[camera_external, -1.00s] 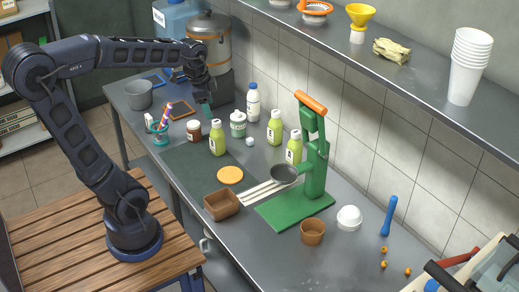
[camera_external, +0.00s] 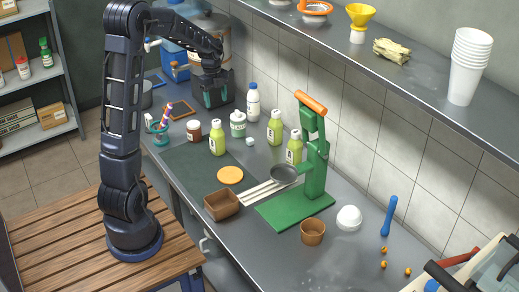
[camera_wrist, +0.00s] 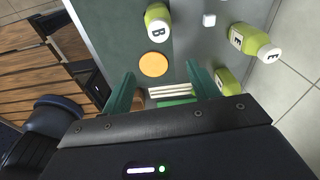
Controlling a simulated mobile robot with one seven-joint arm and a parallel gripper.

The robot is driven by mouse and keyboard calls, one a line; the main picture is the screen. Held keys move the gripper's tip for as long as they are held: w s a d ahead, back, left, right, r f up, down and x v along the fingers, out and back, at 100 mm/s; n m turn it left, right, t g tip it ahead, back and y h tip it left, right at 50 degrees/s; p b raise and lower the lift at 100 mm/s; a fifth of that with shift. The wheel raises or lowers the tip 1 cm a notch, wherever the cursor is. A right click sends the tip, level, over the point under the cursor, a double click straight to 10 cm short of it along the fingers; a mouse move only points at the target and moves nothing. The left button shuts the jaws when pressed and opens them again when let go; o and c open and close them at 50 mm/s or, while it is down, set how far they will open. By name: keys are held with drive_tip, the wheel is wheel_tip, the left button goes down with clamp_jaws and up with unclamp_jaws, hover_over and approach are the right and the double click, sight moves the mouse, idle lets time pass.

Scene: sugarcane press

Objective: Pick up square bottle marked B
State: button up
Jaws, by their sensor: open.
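The square bottle marked B (camera_external: 217,140) is light green with a white cap and stands on the counter at the back corner of the dark green mat. In the wrist view my gripper (camera_wrist: 160,88) is spread around no object. Two similar green bottles (camera_wrist: 247,37) (camera_wrist: 226,78) stand to the right; at least one cap reads E.
A small white block (camera_external: 249,142) and an orange disc (camera_external: 230,175) lie near bottle B. The green press (camera_external: 314,165) stands to the right, below the wall shelf (camera_external: 400,75).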

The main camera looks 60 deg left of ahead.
sight(216, 121)
drive_tip(key=shift+w+a+f+m, duration=0.2)
drive_tip(key=shift+a+f+m, duration=0.3)
drive_tip(key=shift+a+f, duration=0.75)
drive_tip(key=f, duration=0.7)
drive_tip(key=d+f, duration=0.1)
drive_tip(key=f, duration=0.2)
drive_tip(key=shift+f, duration=0.2)
drive_tip(key=shift+c, duration=0.2)
clamp_jaws()
